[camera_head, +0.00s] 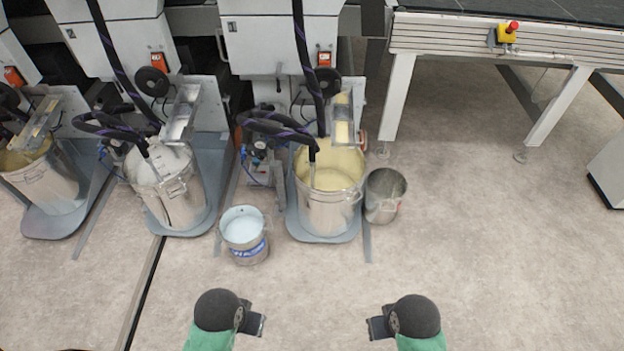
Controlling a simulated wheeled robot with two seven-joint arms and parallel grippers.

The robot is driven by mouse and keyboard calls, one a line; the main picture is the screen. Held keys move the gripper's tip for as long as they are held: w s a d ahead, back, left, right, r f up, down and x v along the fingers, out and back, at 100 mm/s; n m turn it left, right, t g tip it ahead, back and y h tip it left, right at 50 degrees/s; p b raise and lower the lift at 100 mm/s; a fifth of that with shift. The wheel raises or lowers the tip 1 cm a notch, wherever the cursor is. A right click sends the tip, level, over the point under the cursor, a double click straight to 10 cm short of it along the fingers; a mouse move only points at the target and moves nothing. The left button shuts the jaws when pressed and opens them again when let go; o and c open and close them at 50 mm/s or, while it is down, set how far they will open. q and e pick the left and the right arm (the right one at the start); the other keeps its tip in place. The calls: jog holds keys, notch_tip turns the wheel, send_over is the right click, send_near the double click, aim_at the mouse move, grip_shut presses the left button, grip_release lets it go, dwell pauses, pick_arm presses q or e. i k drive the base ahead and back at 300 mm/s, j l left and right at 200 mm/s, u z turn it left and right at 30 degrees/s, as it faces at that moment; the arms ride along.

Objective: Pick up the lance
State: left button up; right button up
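A thin lance (312,170) on a black hose stands in the steel pot (328,215) of yellowish liquid at the centre. Its lower end is hidden inside the pot. A similar lance (154,166) on a hose stands in the steel pot (178,208) of whitish liquid to the left. My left gripper (256,325) and my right gripper (376,327) are at the bottom of the view, in front of the pots and apart from both lances. No held object shows at either one. Their fingers are too small and dark to tell open from shut.
A bucket (244,240) with pale liquid stands left of the centre pot. An empty-looking metal bucket (384,196) stands close at its right. Another pot (50,188) is at far left. A conveyor table (470,35) stands at back right. The floor in front is clear.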

aim_at(312, 160)
jog(key=i+l+u, duration=0.1)
jog(key=i+l, duration=0.15)
jog(key=i+l+u, duration=0.1)
jog(key=l, duration=0.25)
jog(key=i+l+u, duration=0.1)
jog(key=i+l, duration=0.2)
jog(key=i+l+u, duration=0.1)
jog(key=l, duration=0.25)
jog(key=i+l+u, duration=0.1)
jog(key=i+l, duration=0.35)
jog(key=l, duration=0.3)
jog(key=i+l+u, duration=0.15)
jog(key=l, duration=0.2)
